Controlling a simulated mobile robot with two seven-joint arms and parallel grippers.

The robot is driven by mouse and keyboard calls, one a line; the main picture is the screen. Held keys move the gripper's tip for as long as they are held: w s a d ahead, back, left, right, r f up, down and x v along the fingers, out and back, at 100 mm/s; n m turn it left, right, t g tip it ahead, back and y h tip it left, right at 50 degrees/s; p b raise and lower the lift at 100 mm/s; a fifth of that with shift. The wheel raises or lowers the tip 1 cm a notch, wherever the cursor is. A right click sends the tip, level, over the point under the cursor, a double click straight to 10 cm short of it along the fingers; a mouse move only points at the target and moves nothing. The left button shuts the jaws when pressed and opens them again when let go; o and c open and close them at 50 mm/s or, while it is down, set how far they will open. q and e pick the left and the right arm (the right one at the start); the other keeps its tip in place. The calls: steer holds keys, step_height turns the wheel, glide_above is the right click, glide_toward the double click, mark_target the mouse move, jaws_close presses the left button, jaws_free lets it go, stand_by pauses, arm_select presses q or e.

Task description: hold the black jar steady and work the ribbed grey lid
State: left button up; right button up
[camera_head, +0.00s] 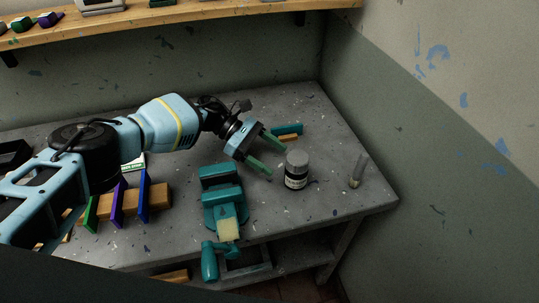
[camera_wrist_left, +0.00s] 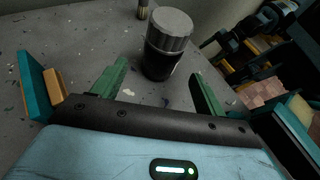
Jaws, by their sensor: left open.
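The black jar (camera_head: 296,180) stands upright on the grey bench, with a pale label band and the ribbed grey lid (camera_head: 297,158) on top. My left gripper (camera_head: 277,155) is open, its green fingers just left of the jar and pointing towards it. In the left wrist view the jar (camera_wrist_left: 160,64) and its lid (camera_wrist_left: 170,25) stand ahead of the fingertips of my left gripper (camera_wrist_left: 160,75), with nothing held between the fingers. My right gripper is in neither view.
A teal vise (camera_head: 222,190) stands left of the jar at the bench's front. A small glass tube (camera_head: 358,171) stands to the right. A teal and orange block (camera_head: 288,133) lies behind. Coloured panels (camera_head: 118,203) stand at the left. The bench (camera_head: 335,205) is clear around the jar's right.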

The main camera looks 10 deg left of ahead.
arm_select(q)
steer(key=shift+s+f, duration=0.1)
steer(key=shift+x, duration=3.75)
steer(key=c, duration=1.2)
steer(key=shift+c, duration=0.2)
steer(key=shift+f, duration=0.1)
